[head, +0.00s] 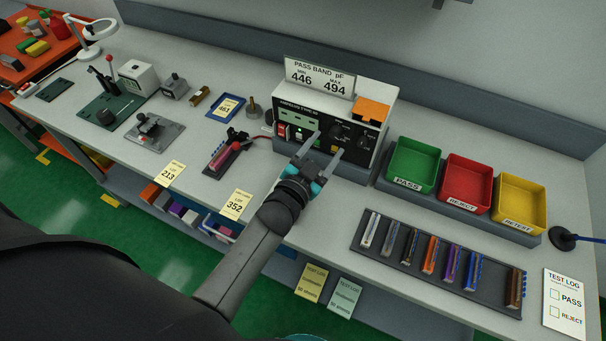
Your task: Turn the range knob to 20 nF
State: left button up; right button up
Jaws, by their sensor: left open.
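The capacitance meter (286,105) stands at the back of the bench with a black front panel. The panel carries a green display (296,120), a red switch (282,129) and dark round knobs on its right half. One dark knob (339,130) shows just beyond my fingertips. Its pointer and scale marks are too small to read, and I cannot tell its setting. My left gripper (329,146) is open and empty in front of the panel, its two fingers pointing at the knob side. I cannot tell whether they touch it. My right gripper is not in view.
A pass band sign (320,77) and orange block (371,109) sit on the meter. Green (413,164), red (465,183) and yellow (519,203) bins stand to the right. A dark rack (382,253) of several coloured strips lies in front. A red-and-blue fixture (226,154) is left of my gripper.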

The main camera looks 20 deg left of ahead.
pick_arm(q)
jog(key=s+a+r, duration=0.1)
jog(key=s, duration=1)
jog(key=shift+s+r, duration=0.15)
jog(key=shift+s, duration=0.25)
jog(key=shift+a, duration=0.1)
